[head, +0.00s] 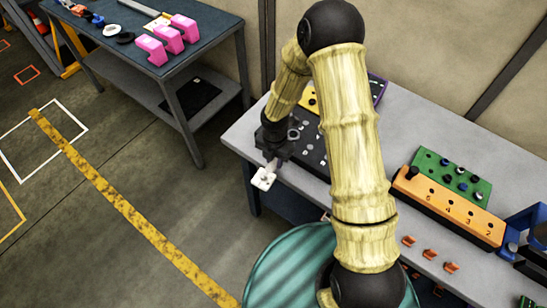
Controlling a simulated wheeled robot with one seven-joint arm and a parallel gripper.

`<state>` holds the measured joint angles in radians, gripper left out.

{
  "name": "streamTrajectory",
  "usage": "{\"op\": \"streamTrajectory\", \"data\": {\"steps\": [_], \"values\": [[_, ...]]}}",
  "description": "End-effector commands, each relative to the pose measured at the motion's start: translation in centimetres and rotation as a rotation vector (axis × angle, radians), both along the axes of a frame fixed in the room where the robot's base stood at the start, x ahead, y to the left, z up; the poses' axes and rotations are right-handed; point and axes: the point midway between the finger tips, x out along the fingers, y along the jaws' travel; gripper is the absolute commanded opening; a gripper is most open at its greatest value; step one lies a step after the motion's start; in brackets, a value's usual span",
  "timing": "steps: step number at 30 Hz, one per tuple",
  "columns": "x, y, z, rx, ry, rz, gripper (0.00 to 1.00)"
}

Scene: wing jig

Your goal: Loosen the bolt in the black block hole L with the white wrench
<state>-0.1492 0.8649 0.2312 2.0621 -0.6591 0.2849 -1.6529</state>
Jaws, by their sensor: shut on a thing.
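The black block (311,153) lies on the grey table, left of my arm, with holes and small white marks on its top. The marks are too small to read, so I cannot tell which hole is L or see a bolt there. My gripper (270,164) is at the block's left front side, pointing down. It is shut on a white piece (263,180), which looks like the white wrench. This piece shows at the table's front edge, and I cannot tell whether it touches anything. My arm hides much of the block's right part.
An orange numbered block (450,205) and a green block with pegs (455,178) stand to the right. Small orange pieces (429,254) lie near the front. A blue frame (527,228) stands at far right. Another table with pink blocks (184,27) is at upper left.

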Motion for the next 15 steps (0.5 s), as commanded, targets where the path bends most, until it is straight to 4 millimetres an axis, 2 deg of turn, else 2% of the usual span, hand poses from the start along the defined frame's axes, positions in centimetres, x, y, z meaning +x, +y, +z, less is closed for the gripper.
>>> {"op": "streamTrajectory", "data": {"steps": [9, 15], "values": [[-0.9, -1.7, 0.1, -0.001, 0.003, 0.133, 0.00], [-1.1, -2.1, 0.1, -0.001, 0.002, 0.177, 0.00]]}}
